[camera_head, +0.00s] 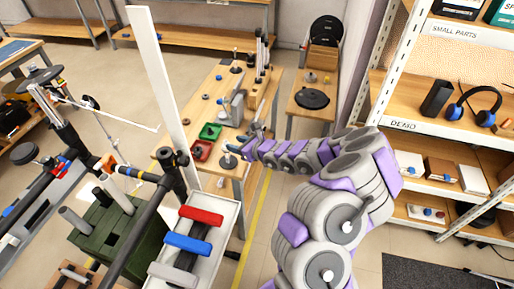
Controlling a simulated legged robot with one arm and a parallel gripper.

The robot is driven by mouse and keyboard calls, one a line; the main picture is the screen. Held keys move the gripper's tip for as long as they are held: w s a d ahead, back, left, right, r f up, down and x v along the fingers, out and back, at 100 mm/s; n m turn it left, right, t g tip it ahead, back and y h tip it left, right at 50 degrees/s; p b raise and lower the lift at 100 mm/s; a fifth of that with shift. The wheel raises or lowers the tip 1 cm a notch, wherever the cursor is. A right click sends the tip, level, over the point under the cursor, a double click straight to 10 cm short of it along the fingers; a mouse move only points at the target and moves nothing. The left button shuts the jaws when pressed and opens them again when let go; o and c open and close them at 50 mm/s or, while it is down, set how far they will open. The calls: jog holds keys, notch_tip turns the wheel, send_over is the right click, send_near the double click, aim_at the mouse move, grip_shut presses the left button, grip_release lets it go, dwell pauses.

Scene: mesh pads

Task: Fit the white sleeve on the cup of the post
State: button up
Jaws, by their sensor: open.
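My arm reaches from the lower right to the wooden workbench (262,100). My gripper (242,146) is small and dark at its far end, open, over the bench's near right edge. Just left of and below it stands a small round grey base with a short upright pin (228,161); I cannot tell whether this is the post with the cup. A grey upright fixture (237,108) stands farther back on the bench. I cannot make out the white sleeve for certain. Nothing is clearly seen between the fingers.
A green tray (210,131) and a red tray (201,150) lie left of my gripper. A tall white upright (163,90) stands in front of the bench's left side. A white tray (219,213) with red and blue handled pieces is nearer. Shelving (430,131) lines the right.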

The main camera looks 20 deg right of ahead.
jog(key=p+v, duration=0.2)
jog(key=v, duration=0.8)
jog(key=shift+s+d, duration=0.2)
jog(key=shift+s, duration=0.05)
dwell(0.3)
